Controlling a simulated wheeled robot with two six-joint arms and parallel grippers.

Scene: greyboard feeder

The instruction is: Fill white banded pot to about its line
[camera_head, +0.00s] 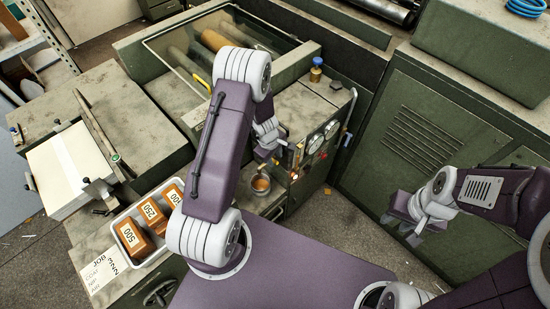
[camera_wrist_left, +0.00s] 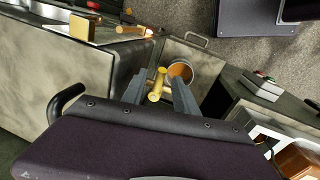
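A small round pot (camera_head: 261,184) with a pale rim and orange-brown inside stands in a recess at the machine's front. It also shows in the left wrist view (camera_wrist_left: 181,71); its band and line cannot be made out. My left gripper (camera_head: 268,151) is just above the pot at the machine front. In the left wrist view my left gripper (camera_wrist_left: 158,88) has its fingers apart, with a brass tap handle (camera_wrist_left: 157,85) between them and gaps on both sides. My right gripper (camera_head: 404,222) is open and empty, away to the right.
A white tray (camera_head: 119,219) holds several orange-brown weights numbered 500, 250 and 100. Round gauges (camera_head: 315,143) sit on the machine front beside my left gripper. A green cabinet (camera_head: 425,140) stands behind my right gripper. A paper stack (camera_head: 70,167) lies at left.

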